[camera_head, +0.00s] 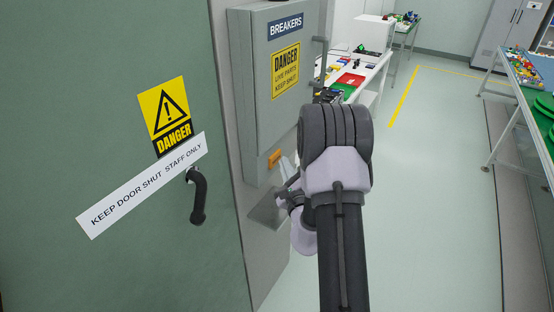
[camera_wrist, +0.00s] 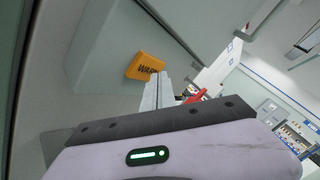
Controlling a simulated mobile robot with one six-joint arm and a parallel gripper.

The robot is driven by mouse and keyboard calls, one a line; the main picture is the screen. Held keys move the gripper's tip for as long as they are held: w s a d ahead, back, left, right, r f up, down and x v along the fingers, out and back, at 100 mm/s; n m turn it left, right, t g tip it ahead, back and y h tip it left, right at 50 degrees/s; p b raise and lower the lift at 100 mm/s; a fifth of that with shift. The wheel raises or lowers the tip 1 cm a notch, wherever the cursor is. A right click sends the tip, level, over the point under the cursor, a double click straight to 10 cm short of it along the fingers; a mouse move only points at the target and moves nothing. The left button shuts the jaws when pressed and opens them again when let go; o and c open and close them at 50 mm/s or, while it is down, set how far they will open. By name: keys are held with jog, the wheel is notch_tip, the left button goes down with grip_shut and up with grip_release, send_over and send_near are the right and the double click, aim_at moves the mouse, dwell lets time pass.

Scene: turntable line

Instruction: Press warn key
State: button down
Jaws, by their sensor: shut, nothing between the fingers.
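The warn key is an orange block (camera_wrist: 146,66) marked with dark letters that read WARN, partly cut off by my gripper in the wrist view. In the head view the orange key (camera_head: 274,158) sits low on the grey wall panel, just under the breaker box. My gripper (camera_wrist: 160,78) is shut and empty, and its fingertips show just right of the key in the wrist view. In the head view my gripper (camera_head: 285,165) is near the key, mostly behind my arm. I cannot tell whether the fingertips touch the key.
The grey breaker box (camera_head: 258,110) with a danger label hangs above the key. A green door (camera_head: 100,95) with a black handle (camera_head: 198,195) stands at left. Benches with loose parts (camera_head: 350,80) are behind, and the floor (camera_head: 440,170) at right is clear.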

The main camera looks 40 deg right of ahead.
dwell(0.4)
jog(key=shift+w+a, duration=0.15)
jog(key=shift+w, duration=0.3)
jog(key=shift+s, duration=0.4)
jog(key=shift+d, duration=0.2)
jog(key=s+d+b, duration=0.2)
jog(key=s+b, duration=0.1)
jog(key=s, duration=0.2)
jog(key=shift+s, duration=0.3)
